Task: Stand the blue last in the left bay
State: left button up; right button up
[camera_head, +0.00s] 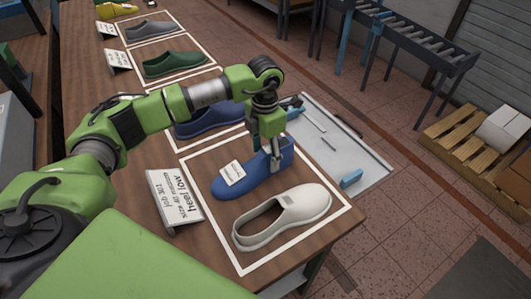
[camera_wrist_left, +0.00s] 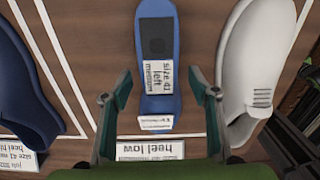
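My left gripper (camera_head: 277,162) is over the last's raised end in the head view. In the wrist view my left gripper (camera_wrist_left: 159,96) is open, with one finger on each side of the last and gaps showing between. My right gripper is out of view.
A lettered card (camera_head: 173,200) stands at the outline's left edge. A darker blue shoe (camera_head: 208,120), a green shoe (camera_head: 175,64) and a grey shoe (camera_head: 150,30) occupy outlines farther back. A pale tray (camera_head: 340,145) with small tools lies right of the last.

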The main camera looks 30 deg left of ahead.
pick_arm(q)
notch_tip(320, 180, up, 12)
dwell(0.6)
jog(key=shift+f, duration=0.1)
dwell(0.4)
